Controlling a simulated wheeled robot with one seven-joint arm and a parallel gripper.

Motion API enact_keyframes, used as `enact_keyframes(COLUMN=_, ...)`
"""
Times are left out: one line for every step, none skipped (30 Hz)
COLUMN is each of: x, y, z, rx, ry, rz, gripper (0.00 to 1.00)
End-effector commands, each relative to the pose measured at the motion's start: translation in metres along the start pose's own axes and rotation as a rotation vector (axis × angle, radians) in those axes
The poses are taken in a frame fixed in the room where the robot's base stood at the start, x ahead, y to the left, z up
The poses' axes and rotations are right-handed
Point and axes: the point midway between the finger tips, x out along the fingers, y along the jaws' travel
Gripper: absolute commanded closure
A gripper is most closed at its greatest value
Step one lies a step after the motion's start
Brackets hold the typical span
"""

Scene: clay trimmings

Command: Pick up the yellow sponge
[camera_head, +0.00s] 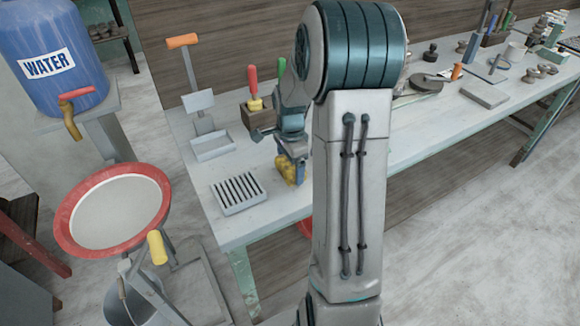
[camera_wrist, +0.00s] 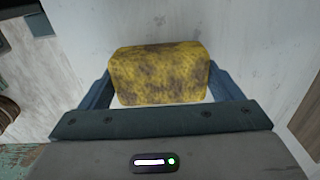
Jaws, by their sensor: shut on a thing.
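The yellow sponge (camera_wrist: 160,75) is a stained block with brown patches. In the wrist view it sits between the two blue fingers of my gripper (camera_wrist: 160,88), with one finger along each side. In the head view the sponge (camera_head: 286,168) shows below my gripper (camera_head: 290,158), over the white table near its front edge. My gripper is shut on the sponge. My arm hides part of the table to the right. I cannot tell whether the sponge touches the tabletop.
A slotted grey tray (camera_head: 239,191) lies to the left on the table. A red-rimmed basin (camera_head: 68,216) stands left of the table. Several small items fill the table's far right.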

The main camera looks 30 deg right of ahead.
Motion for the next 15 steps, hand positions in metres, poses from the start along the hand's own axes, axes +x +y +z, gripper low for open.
enact_keyframes(x=-0.007, y=-0.001, z=0.000, rx=-0.001, ry=0.002, rz=-0.005, gripper=0.36)
enact_keyframes(x=-0.012, y=-0.001, z=0.000, rx=-0.001, ry=0.003, rz=-0.006, gripper=0.36)
enact_keyframes(x=-0.019, y=-0.001, z=0.000, rx=-0.002, ry=0.003, rz=-0.007, gripper=0.36)
enact_keyframes(x=-0.025, y=-0.001, z=0.000, rx=-0.002, ry=0.003, rz=-0.007, gripper=0.36)
enact_keyframes(x=-0.032, y=-0.002, z=0.000, rx=-0.002, ry=0.004, rz=-0.008, gripper=0.36)
enact_keyframes(x=-0.039, y=0.001, z=-0.003, rx=0.002, ry=0.003, rz=-0.007, gripper=0.36)
enact_keyframes(x=-0.041, y=0.005, z=-0.011, rx=0.005, ry=0.003, rz=-0.006, gripper=0.36)
enact_keyframes(x=-0.045, y=0.010, z=-0.017, rx=0.006, ry=0.003, rz=-0.005, gripper=0.36)
enact_keyframes(x=-0.050, y=0.015, z=-0.024, rx=0.006, ry=0.003, rz=-0.005, gripper=0.36)
enact_keyframes(x=-0.054, y=0.018, z=-0.030, rx=0.006, ry=0.003, rz=-0.005, gripper=0.36)
enact_keyframes(x=-0.059, y=0.022, z=-0.036, rx=0.007, ry=0.003, rz=-0.005, gripper=0.36)
enact_keyframes(x=-0.064, y=0.027, z=-0.043, rx=0.007, ry=0.002, rz=-0.006, gripper=0.36)
enact_keyframes(x=-0.068, y=0.031, z=-0.049, rx=0.006, ry=0.002, rz=-0.005, gripper=0.36)
enact_keyframes(x=-0.072, y=0.034, z=-0.054, rx=0.006, ry=0.003, rz=-0.005, gripper=0.36)
enact_keyframes(x=-0.077, y=0.039, z=-0.060, rx=0.004, ry=0.002, rz=-0.005, gripper=0.36)
